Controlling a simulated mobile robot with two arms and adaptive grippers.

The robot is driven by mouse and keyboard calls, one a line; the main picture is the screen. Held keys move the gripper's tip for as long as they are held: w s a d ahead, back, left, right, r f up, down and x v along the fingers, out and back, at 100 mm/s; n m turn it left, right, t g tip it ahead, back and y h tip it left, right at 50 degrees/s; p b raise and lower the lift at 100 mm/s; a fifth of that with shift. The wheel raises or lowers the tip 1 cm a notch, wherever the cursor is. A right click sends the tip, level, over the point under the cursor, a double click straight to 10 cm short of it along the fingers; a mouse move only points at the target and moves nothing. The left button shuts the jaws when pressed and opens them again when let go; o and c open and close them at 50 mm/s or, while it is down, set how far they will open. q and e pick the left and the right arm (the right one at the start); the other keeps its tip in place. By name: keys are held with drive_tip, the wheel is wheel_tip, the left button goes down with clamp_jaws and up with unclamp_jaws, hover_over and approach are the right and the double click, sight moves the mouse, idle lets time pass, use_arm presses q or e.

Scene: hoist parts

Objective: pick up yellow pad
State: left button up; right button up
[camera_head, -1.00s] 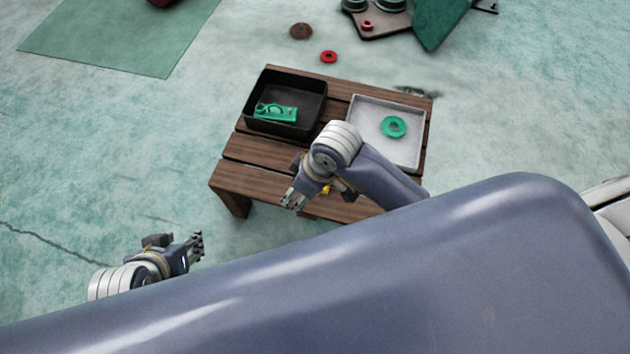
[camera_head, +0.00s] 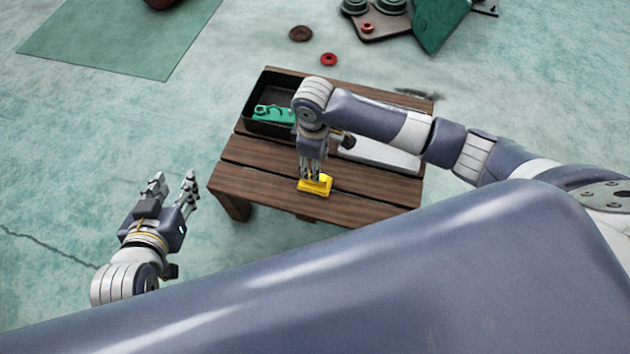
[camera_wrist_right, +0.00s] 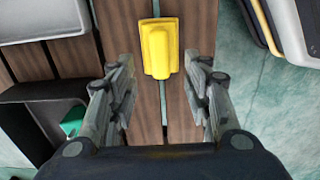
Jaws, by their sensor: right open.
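The yellow pad (camera_head: 316,184) lies on the wooden table near its front edge. In the right wrist view the yellow pad (camera_wrist_right: 159,48) lies on the slats, ahead of and between the lines of the two fingers. My right gripper (camera_head: 309,178) points down just above the pad in the head view; whether it touches cannot be told there. In the right wrist view my right gripper (camera_wrist_right: 157,80) is open with nothing between its fingers. My left gripper (camera_head: 174,183) is open and empty, over the floor left of the table.
A red ring (camera_head: 328,59) and a brown disc (camera_head: 300,34) lie on the floor behind.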

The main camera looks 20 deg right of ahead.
wheel_tip(320, 180, down, 2)
drive_tip(key=shift+f+b, duration=0.15)
drive_tip(key=shift+b, duration=0.2)
wheel_tip(320, 180, down, 3)
drive_tip(key=shift+d+r+b, duration=0.1)
drive_tip(key=shift+r+b, duration=0.1)
drive_tip(key=shift+b, duration=0.6)
wheel_tip(320, 180, down, 2)
drive_tip(key=shift+s+f+b, duration=0.1)
drive_tip(key=shift+f+b, duration=0.1)
drive_tip(key=shift+b, duration=0.4)
use_arm(q)
drive_tip(key=w+d+r+t+h, duration=0.1)
drive_tip(key=r+t, duration=0.4)
drive_tip(key=r, duration=0.3)
drive_tip(key=w+d+r+t+h, duration=0.2)
drive_tip(key=r+t, duration=0.2)
drive_tip(key=r, duration=0.5)
drive_tip(key=shift+w+t, duration=0.25)
drive_tip(key=shift+t, duration=0.15)
drive_tip(key=shift+d+f, duration=0.1)
use_arm(e)
drive_tip(key=shift+c, duration=0.6)
clamp_jaws()
